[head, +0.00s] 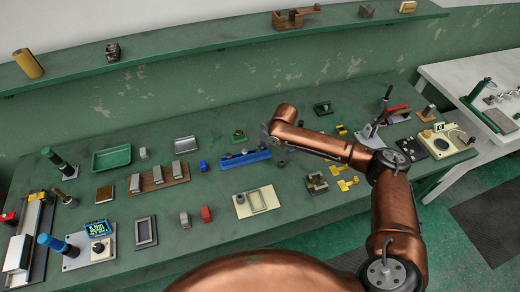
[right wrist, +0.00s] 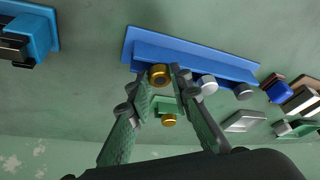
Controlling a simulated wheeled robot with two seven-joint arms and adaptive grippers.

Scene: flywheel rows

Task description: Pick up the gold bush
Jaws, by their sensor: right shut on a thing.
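The gold bush (right wrist: 159,75) sits between the fingertips of my right gripper (right wrist: 161,76) in the right wrist view. The fingers are shut on it, beside the blue rack (right wrist: 190,59). I cannot tell whether it is seated in the rack or just clear of it. Silver and dark bushes (right wrist: 207,84) stand along the same rack. In the head view the rack (head: 245,159) lies mid-table, left of my right arm. A second gold piece (right wrist: 169,120) is on a small green stand (head: 239,136) behind the rack. My left gripper is not in view.
A brown board with grey blocks (head: 158,180) and a green tray (head: 111,158) lie to the left. A cream plate (head: 256,202) is in front of the rack. Yellow pieces (head: 345,184) lie to the right. A wall shelf (head: 190,42) runs along the back.

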